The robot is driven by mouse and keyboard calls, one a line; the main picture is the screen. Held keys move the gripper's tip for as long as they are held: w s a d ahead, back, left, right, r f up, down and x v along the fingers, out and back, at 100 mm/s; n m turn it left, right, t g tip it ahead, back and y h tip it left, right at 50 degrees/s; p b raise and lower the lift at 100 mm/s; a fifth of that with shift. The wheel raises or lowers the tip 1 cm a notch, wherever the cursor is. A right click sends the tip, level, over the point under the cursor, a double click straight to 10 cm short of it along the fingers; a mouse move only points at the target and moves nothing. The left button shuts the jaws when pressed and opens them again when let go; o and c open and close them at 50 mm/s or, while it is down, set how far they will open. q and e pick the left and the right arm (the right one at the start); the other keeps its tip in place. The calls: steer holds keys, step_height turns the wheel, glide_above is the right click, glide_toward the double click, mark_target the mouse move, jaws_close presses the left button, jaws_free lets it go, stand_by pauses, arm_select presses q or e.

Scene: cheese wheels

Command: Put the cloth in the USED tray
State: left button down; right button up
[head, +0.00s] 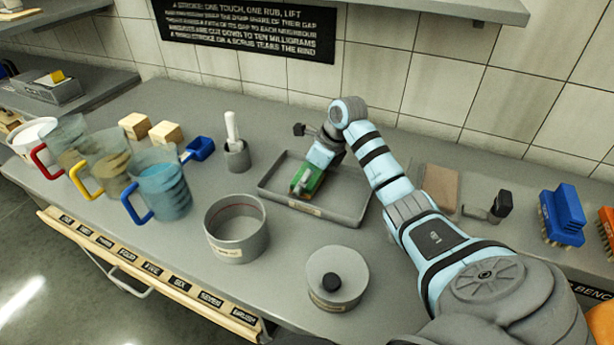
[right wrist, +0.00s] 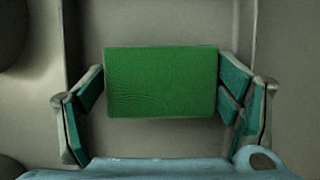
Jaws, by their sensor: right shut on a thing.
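A green folded cloth (right wrist: 160,82) is between the two fingers of my right gripper (right wrist: 162,100) in the right wrist view, both fingers against its sides. In the head view my right gripper (head: 308,180) points down inside a shallow grey tray (head: 345,210), with the green cloth (head: 312,184) low between its fingers at the tray's left half. Whether the cloth touches the tray floor I cannot tell. The tray's front label is too small to read. My left gripper is not in view.
A grey open pot (head: 236,248) and a lidded pot (head: 337,287) stand in front of the tray. Jugs (head: 163,190) stand at the left. A holder (head: 237,158) is left of the tray. Brushes (head: 562,220) stand at the right. A tiled wall is behind.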

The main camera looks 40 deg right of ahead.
steer(key=o, duration=1)
steer(key=shift+o, duration=0.2)
steer(key=p+v, duration=0.1)
steer(key=v, duration=1.1)
steer(key=shift+s, duration=0.1)
